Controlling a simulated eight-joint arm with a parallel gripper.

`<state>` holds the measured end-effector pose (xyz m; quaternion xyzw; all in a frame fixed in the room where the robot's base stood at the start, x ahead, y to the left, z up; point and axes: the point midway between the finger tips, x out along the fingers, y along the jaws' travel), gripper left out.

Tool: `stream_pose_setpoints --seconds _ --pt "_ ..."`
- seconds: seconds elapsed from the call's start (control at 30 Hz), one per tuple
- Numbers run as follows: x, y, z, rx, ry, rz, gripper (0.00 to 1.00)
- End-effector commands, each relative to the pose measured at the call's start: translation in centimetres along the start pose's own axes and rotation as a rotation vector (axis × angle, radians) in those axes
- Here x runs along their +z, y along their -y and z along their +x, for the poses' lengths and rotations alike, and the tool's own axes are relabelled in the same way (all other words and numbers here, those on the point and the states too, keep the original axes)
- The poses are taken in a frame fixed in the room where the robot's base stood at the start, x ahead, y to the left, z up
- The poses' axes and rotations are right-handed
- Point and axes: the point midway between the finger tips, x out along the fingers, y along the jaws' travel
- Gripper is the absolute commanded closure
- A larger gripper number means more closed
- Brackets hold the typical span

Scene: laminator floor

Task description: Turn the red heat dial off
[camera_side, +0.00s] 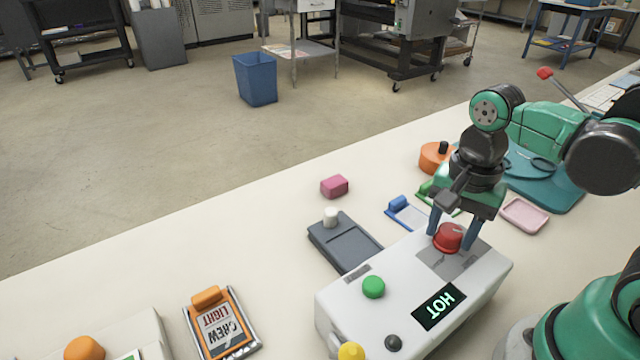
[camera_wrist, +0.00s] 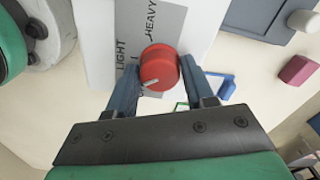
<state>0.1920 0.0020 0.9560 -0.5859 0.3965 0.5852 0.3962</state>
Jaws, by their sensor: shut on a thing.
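The red heat dial (camera_side: 448,236) sits on the top of a white laminator box (camera_side: 335,308), at its far right end. In the wrist view the dial (camera_wrist: 158,66) shows a pale pointer mark toward its lower left, on the side of the printed word LIGHT; HEAVY is printed on the other side. My gripper (camera_side: 454,240) points down over the dial with a blue finger on each side. It is shut on the dial, and the fingers also show in the wrist view (camera_wrist: 158,72). A dark display (camera_side: 439,307) on the box reads HOT in green letters.
A green knob (camera_side: 373,287), a black knob (camera_side: 393,342) and a yellow knob (camera_side: 351,351) are on the box.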

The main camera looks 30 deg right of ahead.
Motion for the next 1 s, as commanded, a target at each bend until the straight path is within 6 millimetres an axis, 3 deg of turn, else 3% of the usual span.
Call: stream_pose_setpoints --seconds 0.5,1.0 --pt "0.05 0.04 -0.04 -0.001 0.003 -0.349 1.00" --pt "0.06 0.02 -0.03 0.000 0.004 -0.423 1.00"
